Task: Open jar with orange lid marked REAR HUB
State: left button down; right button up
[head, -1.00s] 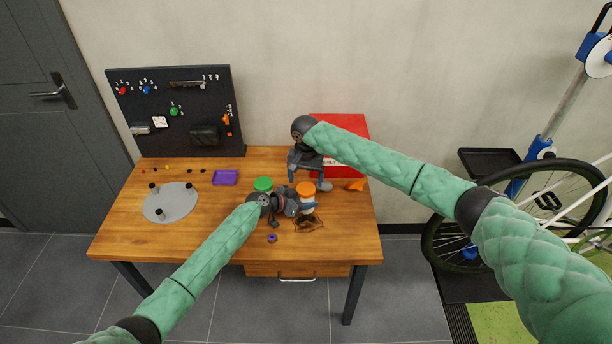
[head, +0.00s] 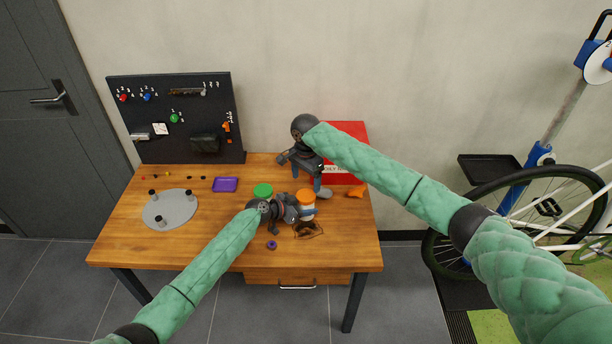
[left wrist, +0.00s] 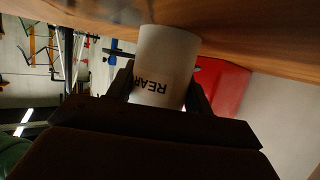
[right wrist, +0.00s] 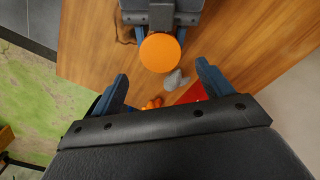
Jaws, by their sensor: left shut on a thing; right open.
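The jar marked REAR (left wrist: 160,65) is white and shows upside down in the left wrist view, close between my left fingers. The rest of its marking is hidden. Its orange lid (head: 305,196) is on top in the head view, and it also shows from above in the right wrist view (right wrist: 160,52). My left gripper (head: 300,211) is shut on the jar's side from the left. My right gripper (head: 304,180) is open and empty, just behind and above the lid; in its wrist view the lid lies ahead, between and beyond the spread fingertips (right wrist: 162,72).
A green-lidded jar (head: 263,190) stands left of the orange one. A red box (head: 345,150) is behind to the right. An orange item (head: 356,191), a purple tray (head: 225,184), a grey round plate with posts (head: 172,212) and a small purple ring (head: 271,244) lie on the table.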

aim_at(306, 195)
jog(key=shift+f, duration=3.3)
jog(key=c, duration=1)
jog(key=n, duration=0.6)
jog(key=shift+n, duration=0.3)
jog(key=o, duration=1.1)
